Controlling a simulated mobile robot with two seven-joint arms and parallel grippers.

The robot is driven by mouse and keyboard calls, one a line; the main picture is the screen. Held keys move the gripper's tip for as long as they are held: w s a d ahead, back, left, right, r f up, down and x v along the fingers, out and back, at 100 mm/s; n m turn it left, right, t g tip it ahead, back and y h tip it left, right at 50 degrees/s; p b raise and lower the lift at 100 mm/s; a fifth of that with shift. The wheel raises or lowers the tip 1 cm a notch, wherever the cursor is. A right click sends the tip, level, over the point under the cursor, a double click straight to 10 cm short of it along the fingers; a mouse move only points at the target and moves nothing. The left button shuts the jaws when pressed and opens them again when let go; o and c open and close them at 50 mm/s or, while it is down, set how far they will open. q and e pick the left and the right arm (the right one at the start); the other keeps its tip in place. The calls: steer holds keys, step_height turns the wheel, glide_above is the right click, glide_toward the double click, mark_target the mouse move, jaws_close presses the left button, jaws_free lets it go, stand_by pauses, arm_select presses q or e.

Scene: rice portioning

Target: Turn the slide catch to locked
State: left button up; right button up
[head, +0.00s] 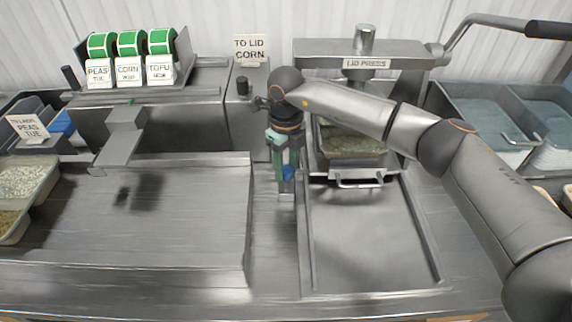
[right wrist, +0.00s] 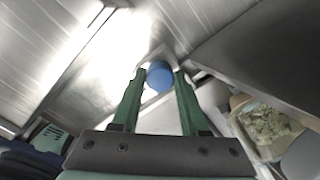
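The slide catch shows as a blue knob (right wrist: 159,76) on a pale metal plate in the right wrist view. In the head view a bit of the blue knob (head: 287,187) shows low beside the lid press's tray, mostly hidden by my right gripper (head: 287,172). The gripper points down at it. In the right wrist view its green fingers (right wrist: 160,80) stand apart, one on each side of the knob, with narrow gaps seeming to show. I cannot tell which position the catch is in. My left gripper is not in view.
The lid press (head: 366,62) stands behind, with a filled tray (head: 350,143) under it and a handled drawer front (head: 360,182). An empty recessed tray (head: 370,240) lies right of the catch. A wide bare steel surface (head: 150,220) lies left. A "TO LID CORN" sign (head: 249,48) stands behind.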

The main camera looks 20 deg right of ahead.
jaws_close()
stand_by(0.3)
steer(key=n+b, duration=0.2)
steer(key=n, duration=0.1)
steer(key=shift+f, duration=0.1)
steer(key=n+b, duration=0.2)
steer(key=n, duration=0.2)
steer(key=n+b, duration=0.2)
steer(key=n, duration=0.6)
steer(key=n+b, duration=0.1)
steer(key=n, duration=0.1)
steer(key=shift+r+n, duration=0.2)
steer(key=shift+n, duration=0.2)
stand_by(0.3)
steer(key=o, duration=0.5)
jaws_free()
